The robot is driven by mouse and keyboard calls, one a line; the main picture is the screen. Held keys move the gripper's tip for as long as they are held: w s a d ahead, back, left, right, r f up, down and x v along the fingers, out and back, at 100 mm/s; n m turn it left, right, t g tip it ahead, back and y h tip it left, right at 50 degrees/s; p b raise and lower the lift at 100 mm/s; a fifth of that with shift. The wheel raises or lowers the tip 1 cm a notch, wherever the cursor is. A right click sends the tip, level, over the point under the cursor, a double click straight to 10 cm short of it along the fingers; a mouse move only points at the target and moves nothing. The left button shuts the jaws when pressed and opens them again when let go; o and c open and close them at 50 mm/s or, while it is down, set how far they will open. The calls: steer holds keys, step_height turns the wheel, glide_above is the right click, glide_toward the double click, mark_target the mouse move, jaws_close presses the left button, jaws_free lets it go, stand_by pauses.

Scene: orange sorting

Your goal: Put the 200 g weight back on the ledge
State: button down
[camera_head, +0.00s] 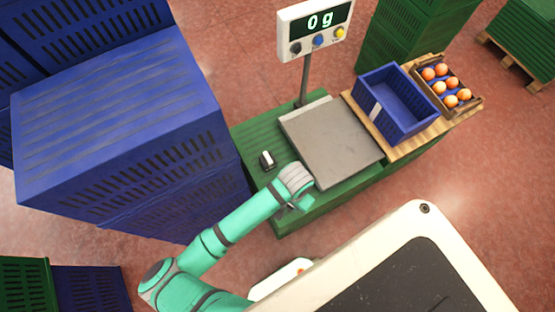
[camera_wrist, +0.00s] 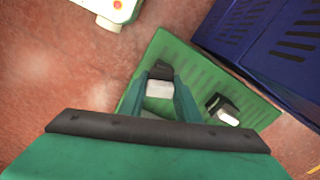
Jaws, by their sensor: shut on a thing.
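My gripper (camera_head: 298,202) is at the near edge of the green ledge (camera_head: 253,137), left of the scale plate. In the wrist view my gripper (camera_wrist: 163,98) is shut on a small black and white weight (camera_wrist: 159,89), seen against the green ledge (camera_wrist: 190,68). I cannot tell whether the held weight touches the ledge. A second black and white weight (camera_head: 267,160) stands on the ledge, apart from my gripper; it also shows in the wrist view (camera_wrist: 223,110). No mass marking is readable on either. The held weight is hidden in the head view.
The scale plate (camera_head: 330,140) is bare and its display (camera_head: 320,22) reads 0 g. A blue crate (camera_head: 392,104) and a box of oranges (camera_head: 448,86) stand on a wooden board to the right. Stacked blue crates (camera_head: 120,130) rise close on the left.

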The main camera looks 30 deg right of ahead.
steer(key=w+d+f, duration=0.1)
steer(key=w+f, duration=0.2)
steer(key=w+d+f, duration=0.1)
steer(key=w+f, duration=0.2)
steer(key=w, duration=0.1)
steer(key=w+f, duration=0.3)
steer(key=w, duration=0.1)
steer(key=shift+w+d, duration=0.25)
steer(key=shift+d, duration=0.15)
steer(key=shift+f, duration=1.5)
steer(key=shift+f, duration=0.15)
steer(key=c, duration=1.3)
jaws_free()
steer(key=shift+c, duration=0.2)
step_height(320, 180, up, 12)
